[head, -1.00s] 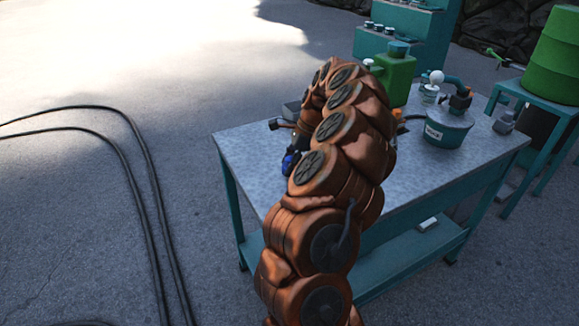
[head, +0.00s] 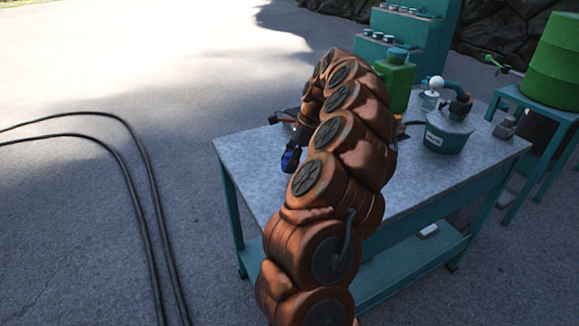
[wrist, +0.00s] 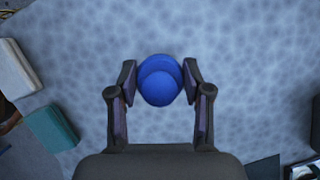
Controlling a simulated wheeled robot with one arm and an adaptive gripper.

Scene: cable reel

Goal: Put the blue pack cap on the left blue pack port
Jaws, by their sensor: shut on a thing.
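The blue cap (wrist: 160,88) is held between the two dark fingertips of my gripper (wrist: 160,76) in the wrist view. It looks like a round blue disc with a smaller round part on it. In the head view the blue cap (head: 290,159) shows small at the end of my arm, over the left part of the grey tabletop (head: 235,150). I cannot tell its exact height above the table. The left blue pack port cannot be made out in either view; my arm hides much of the table's middle in the head view.
A green canister (head: 397,85) and a teal tub (head: 447,134) stand on the table's back and right. A teal block (wrist: 52,128) and a pale block (wrist: 16,68) are left in the wrist view. A green barrel (head: 551,65) stands at right. Black cables (head: 150,190) lie on the ground.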

